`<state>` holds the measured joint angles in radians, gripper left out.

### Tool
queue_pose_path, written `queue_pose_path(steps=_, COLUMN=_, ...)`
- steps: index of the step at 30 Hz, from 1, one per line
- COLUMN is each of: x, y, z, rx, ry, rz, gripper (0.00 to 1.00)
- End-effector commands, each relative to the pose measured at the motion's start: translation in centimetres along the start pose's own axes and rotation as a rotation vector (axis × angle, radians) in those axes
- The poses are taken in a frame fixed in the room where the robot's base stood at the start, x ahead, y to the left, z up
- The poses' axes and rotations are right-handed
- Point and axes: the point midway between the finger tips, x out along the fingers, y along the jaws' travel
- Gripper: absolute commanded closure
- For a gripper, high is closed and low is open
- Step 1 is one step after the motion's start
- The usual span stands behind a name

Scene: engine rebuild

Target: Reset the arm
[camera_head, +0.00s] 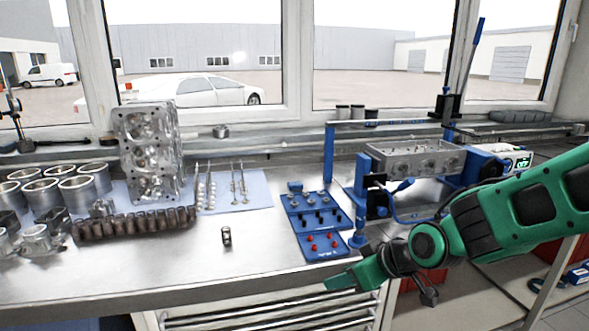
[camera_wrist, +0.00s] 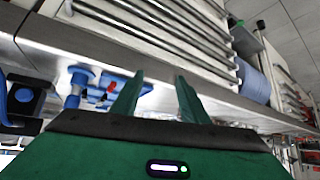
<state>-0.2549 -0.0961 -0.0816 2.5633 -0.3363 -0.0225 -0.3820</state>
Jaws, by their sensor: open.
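My green arm reaches in from the right in the head view. My gripper (camera_head: 345,282) is at the front edge of the metal workbench (camera_head: 190,262), in front of the blue tray (camera_head: 325,243). In the wrist view my gripper (camera_wrist: 157,95) shows two green fingers spread apart with nothing between them. The wrist camera looks at the bench edge and the drawer fronts (camera_wrist: 165,35), and the picture appears tilted. The gripper is open and empty.
A small dark cylindrical part (camera_head: 227,236) stands alone on the bench. Behind are a cylinder head (camera_head: 150,150), several cylinder liners (camera_head: 85,185) and a row of dark parts (camera_head: 135,223). A blue fixture (camera_head: 362,190) holds a metal block (camera_head: 415,160).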

Motion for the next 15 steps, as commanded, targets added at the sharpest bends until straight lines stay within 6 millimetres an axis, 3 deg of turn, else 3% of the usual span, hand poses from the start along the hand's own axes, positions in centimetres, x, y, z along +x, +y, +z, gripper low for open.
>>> queue_pose_path(steps=1, x=-1.6, y=2.4, z=1.5, rx=0.053, ry=-0.045, rz=0.047, gripper=0.59)
queue_pose_path(steps=3, x=-3.9, y=5.3, z=4.2, rx=0.139, ry=-0.129, rz=0.109, gripper=0.59)
queue_pose_path(steps=7, x=-9.0, y=9.3, z=9.7, rx=0.331, ry=-0.273, rz=0.219, gripper=0.59)
queue_pose_path(steps=11, x=-15.0, y=11.4, z=15.4, rx=0.563, ry=-0.407, rz=0.321, gripper=0.59)
queue_pose_path(steps=15, x=-21.2, y=11.2, z=20.8, rx=0.830, ry=-0.528, rz=0.405, gripper=0.59)
